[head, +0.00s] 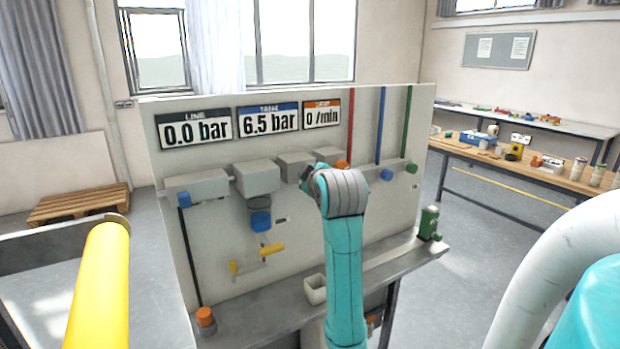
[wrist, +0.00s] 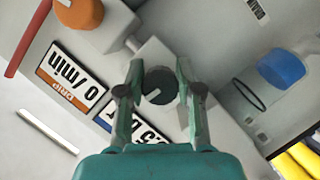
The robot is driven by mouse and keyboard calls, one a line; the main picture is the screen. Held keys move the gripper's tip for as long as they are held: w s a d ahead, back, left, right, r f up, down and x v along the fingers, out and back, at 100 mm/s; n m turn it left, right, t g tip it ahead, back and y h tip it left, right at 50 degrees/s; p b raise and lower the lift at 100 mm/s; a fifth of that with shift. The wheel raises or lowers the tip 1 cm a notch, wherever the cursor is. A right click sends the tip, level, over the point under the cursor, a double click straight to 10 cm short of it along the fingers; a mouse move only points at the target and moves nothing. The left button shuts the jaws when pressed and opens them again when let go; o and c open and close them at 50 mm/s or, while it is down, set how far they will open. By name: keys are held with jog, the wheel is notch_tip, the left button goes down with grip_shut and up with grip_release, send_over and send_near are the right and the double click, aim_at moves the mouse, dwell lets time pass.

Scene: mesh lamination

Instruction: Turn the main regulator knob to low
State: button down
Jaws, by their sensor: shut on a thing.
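The regulator knob (wrist: 158,85) is a dark round knob with a pale pointer mark, on a grey block of the panel. In the wrist view the mark points toward the lower left. My gripper (wrist: 157,76) is shut on the knob, one finger on each side of it. In the head view my arm's wrist hides the knob and fingertips. No low marking is readable around the knob. The panel's displays read 0.0 bar (head: 195,129), 6.5 bar (head: 268,120) and 0 /min (head: 322,114).
An orange knob (wrist: 78,18) and a blue cylinder (wrist: 281,67) flank the knob's block. Red, blue and green pipes run down the panel's right. A yellow-handled valve (head: 258,258) sits lower down. A shelf (head: 265,310) with a white cup (head: 315,290) juts out below.

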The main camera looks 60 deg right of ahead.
jog(key=shift+f+n+h, duration=0.1)
jog(key=shift+n+h, duration=0.2)
jog(key=shift+n, duration=0.1)
dwell(0.4)
jog(key=c, duration=0.7)
grip_release()
jog(key=shift+c, duration=0.2)
jog(key=v, duration=0.7)
jog(key=shift+a, duration=0.2)
jog(key=shift+s, duration=0.15)
